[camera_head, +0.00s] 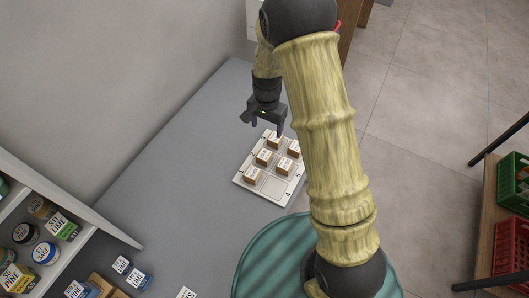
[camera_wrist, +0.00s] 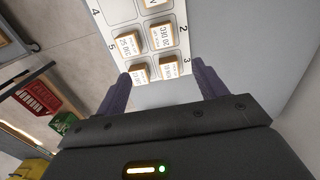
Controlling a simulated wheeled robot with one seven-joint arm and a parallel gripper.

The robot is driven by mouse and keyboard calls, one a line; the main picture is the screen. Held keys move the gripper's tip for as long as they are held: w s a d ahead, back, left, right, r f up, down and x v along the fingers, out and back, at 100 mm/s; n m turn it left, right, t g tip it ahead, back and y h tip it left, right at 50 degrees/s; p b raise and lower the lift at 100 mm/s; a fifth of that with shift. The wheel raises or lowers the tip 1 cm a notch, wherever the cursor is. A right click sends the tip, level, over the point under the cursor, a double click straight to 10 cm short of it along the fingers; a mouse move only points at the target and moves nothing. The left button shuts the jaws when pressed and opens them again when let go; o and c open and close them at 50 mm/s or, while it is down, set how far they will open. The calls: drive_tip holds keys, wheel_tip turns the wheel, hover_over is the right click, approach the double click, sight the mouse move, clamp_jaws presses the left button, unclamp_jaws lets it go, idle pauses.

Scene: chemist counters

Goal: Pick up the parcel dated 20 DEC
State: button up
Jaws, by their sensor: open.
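Several small tan parcels with white date labels sit in the compartments of a pale numbered tray (camera_head: 271,187). In the head view they include a front-left one (camera_head: 250,174) and a back one (camera_head: 275,140). In the wrist view, two parcels, a left one (camera_wrist: 140,73) and a right one (camera_wrist: 168,69), lie between the fingertips' lines. Behind them are another left one (camera_wrist: 130,43) and a right one (camera_wrist: 160,37). The labels are too small and tilted to read the 20 DEC date surely. My gripper (camera_head: 263,125) is open and empty above the tray's back end; its fingers show in the wrist view (camera_wrist: 161,76).
The tray lies on a grey counter (camera_head: 180,185) against a wall. A shelf with jars (camera_head: 45,253) stands at the lower left, boxes (camera_head: 130,272) beside it. A green round stool (camera_head: 262,258) is near the counter edge. Red and green crates (camera_head: 512,245) are far right.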

drive_tip(key=shift+f, duration=0.1)
drive_tip(key=p, duration=0.4)
approach(265, 154)
drive_tip(key=shift+d+f, duration=0.2)
drive_tip(key=shift+f, duration=2.35)
drive_tip(key=f+p, duration=0.2)
drive_tip(key=shift+a+f, duration=0.3)
drive_tip(key=shift+f+p, duration=0.5)
drive_tip(key=shift+f, duration=0.8)
drive_tip(key=shift+c, duration=0.4)
drive_tip(key=c, duration=1)
